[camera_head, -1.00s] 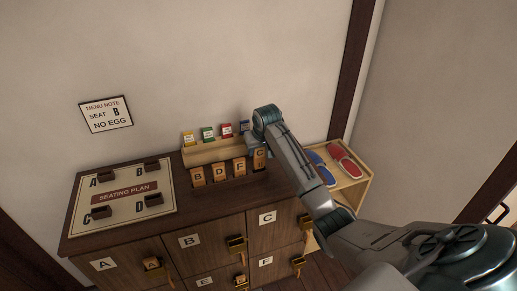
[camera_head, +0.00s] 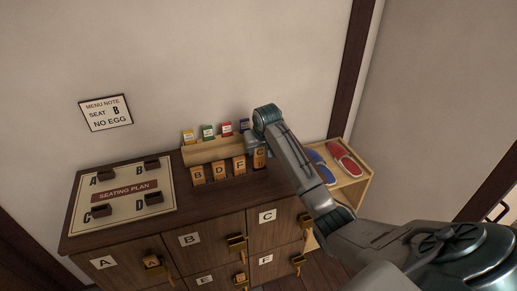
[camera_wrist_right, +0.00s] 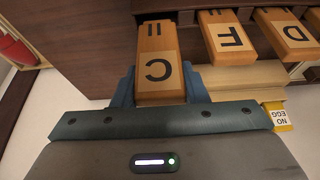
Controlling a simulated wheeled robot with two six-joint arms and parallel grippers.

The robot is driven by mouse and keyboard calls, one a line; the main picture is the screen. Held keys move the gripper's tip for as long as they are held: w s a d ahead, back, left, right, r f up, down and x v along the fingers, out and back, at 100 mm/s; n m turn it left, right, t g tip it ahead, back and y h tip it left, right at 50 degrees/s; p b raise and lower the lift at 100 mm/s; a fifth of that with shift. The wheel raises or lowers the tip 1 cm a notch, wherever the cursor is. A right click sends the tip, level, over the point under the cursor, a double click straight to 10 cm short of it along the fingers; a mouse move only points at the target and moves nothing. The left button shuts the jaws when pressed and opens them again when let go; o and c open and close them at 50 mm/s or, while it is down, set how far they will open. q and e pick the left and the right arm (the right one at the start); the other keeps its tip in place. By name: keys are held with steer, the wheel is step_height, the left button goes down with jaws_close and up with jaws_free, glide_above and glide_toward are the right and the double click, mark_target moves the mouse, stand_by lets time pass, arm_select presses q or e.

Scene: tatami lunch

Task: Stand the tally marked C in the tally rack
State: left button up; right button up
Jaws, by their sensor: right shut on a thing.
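The tally marked C (camera_head: 259,159) is an orange-brown wooden block at the right end of a row of tallies on the cabinet top. My right gripper (camera_wrist_right: 159,88) is shut on it, with a blue finger on each side. In the right wrist view, the C tally (camera_wrist_right: 158,70) shows its letter upside down. The tallies B (camera_head: 197,175), D (camera_head: 218,170) and F (camera_head: 239,166) stand to its left in the head view, apart from it. The rack base under the row is dark and hard to make out. Whether C's foot is seated is hidden. My left gripper is out of view.
A pale wooden ledge (camera_head: 205,154) with several coloured cards runs behind the tallies. A seating plan board (camera_head: 90,205) lies to the left on the cabinet. A shelf with blue and red slippers (camera_head: 344,159) stands at the right. Drawers with brass fittings are below.

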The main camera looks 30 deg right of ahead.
mark_target(259, 155)
steer(key=shift+f, duration=0.2)
steer(key=shift+f, duration=0.55)
steer(key=shift+f, duration=0.25)
stand_by(0.5)
steer(key=shift+f, duration=0.4)
steer(key=shift+f, duration=0.25)
